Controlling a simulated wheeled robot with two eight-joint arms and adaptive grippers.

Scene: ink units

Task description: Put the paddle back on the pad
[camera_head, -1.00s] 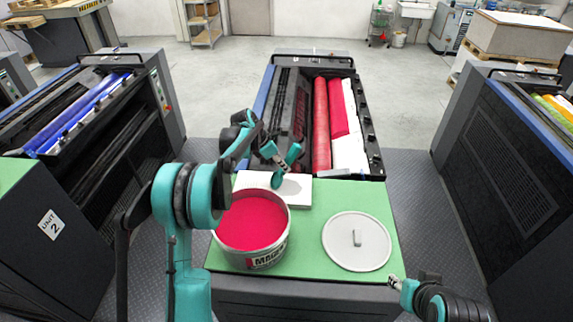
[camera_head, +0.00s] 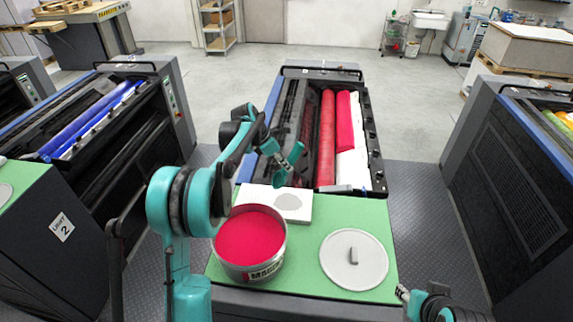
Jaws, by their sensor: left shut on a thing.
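The white pad (camera_head: 264,192) lies on the green top at the back left, with a grey oval patch on its right part. My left gripper (camera_head: 284,177) is above the pad's back edge, clear of the grey patch. It is shut on the paddle, which is mostly hidden by the fingers and hard to make out. My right gripper (camera_head: 402,293) shows only in part at the front right corner of the green top; I cannot tell its jaw state.
An open can of red ink (camera_head: 250,238) stands in front of the pad, under my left arm. A round grey lid (camera_head: 354,260) lies to its right on the green top (camera_head: 308,240).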

